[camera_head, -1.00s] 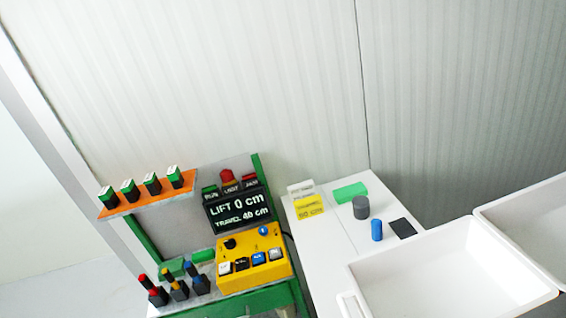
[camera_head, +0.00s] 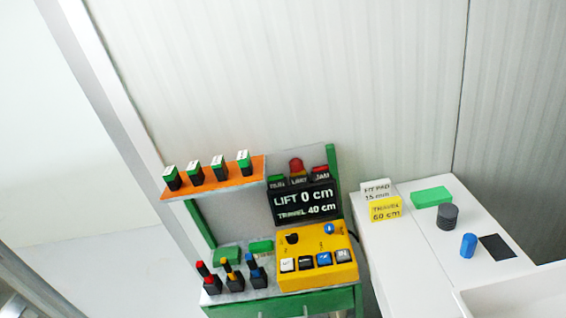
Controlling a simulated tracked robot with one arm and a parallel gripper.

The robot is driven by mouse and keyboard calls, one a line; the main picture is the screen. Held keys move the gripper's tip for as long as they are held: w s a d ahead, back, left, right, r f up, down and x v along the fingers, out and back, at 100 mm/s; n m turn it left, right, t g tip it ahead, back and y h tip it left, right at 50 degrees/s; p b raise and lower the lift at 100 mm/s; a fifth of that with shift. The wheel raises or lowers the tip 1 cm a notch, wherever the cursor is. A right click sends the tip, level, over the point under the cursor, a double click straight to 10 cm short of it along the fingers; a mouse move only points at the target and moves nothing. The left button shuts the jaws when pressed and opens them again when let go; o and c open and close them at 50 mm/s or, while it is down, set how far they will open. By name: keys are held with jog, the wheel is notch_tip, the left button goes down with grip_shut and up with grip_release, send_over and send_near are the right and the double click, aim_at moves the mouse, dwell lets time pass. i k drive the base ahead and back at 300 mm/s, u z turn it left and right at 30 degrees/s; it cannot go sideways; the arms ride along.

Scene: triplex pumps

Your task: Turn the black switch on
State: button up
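A yellow control box (camera_head: 316,277) sits on the right part of a green-framed stand. On its top are a black knob (camera_head: 292,238) at the upper left and a blue knob (camera_head: 329,229) at the upper right. Along its front edge is a row of small buttons or rockers, one of them black (camera_head: 306,263). I cannot tell which black part is the switch or its setting. Behind the box, a black display (camera_head: 304,203) reads "LIFT 0 cm, TRAVEL 40 cm". My gripper is not in view.
Three levers with red, yellow and blue tops (camera_head: 232,279) stand left of the box. An orange shelf (camera_head: 213,192) with several green-topped black blocks is above them. A white table (camera_head: 400,270) at right holds a green block (camera_head: 431,197), a grey cylinder (camera_head: 447,217) and a blue piece (camera_head: 468,245).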

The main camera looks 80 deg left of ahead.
aim_at(292, 239)
jog(key=u, duration=3.05)
jog(key=k, duration=1.05)
jog(key=z, duration=0.9)
jog(key=i, duration=1.05)
jog(key=z, duration=0.05)
